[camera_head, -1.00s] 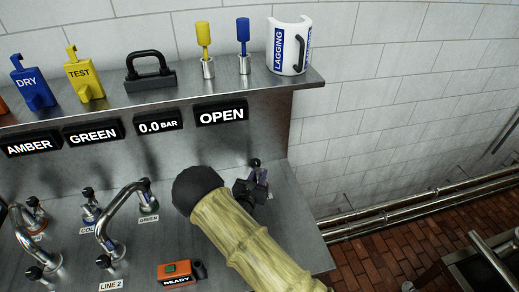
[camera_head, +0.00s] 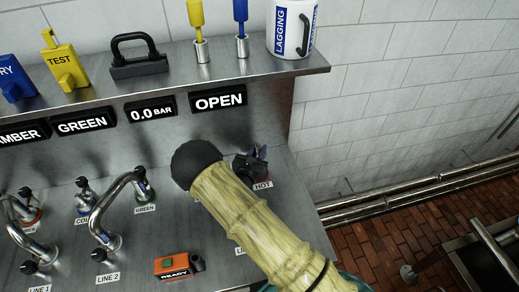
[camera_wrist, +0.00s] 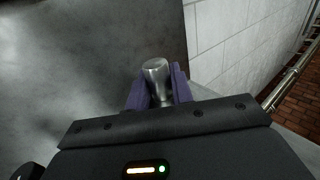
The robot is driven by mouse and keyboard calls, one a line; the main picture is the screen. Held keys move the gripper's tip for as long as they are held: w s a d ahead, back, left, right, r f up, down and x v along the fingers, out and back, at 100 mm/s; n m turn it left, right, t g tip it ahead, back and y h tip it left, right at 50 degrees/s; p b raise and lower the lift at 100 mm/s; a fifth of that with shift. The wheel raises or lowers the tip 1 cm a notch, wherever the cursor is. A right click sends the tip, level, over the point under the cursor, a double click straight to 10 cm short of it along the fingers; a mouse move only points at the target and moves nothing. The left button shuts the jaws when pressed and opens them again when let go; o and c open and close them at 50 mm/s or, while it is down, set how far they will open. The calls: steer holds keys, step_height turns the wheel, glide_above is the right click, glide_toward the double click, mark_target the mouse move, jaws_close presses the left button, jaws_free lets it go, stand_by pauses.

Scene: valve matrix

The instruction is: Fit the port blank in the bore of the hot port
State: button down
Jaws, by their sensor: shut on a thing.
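My gripper (camera_head: 254,162) is above the right end of the steel bench, just behind the HOT label. In the wrist view, its two purple fingers (camera_wrist: 158,86) are shut on a shiny metal cylinder with a rounded end, which looks like the port blank (camera_wrist: 157,76). The hot port is marked by the HOT label (camera_head: 262,185); its bore is hidden behind my gripper and arm. I cannot tell whether the blank touches or enters the bore.
A curved pipe (camera_head: 108,205) joins ports to the left. An orange READY box (camera_head: 172,266) sits near the front. The shelf (camera_head: 170,82) above carries a mug (camera_head: 292,30), tags and a black handle. An OPEN display (camera_head: 219,99) hangs below it.

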steer(key=shift+w+d+f+b, duration=0.1)
steer(key=shift+f+b, duration=0.85)
steer(key=shift+f, duration=0.45)
steer(key=shift+w+d+f+b, duration=0.1)
steer(key=shift+f+b, duration=0.85)
steer(key=shift+f, duration=0.45)
steer(key=shift+s, duration=0.1)
steer(key=shift+f+b, duration=0.65)
steer(key=shift+f, duration=0.4)
steer(key=shift+f, duration=0.25)
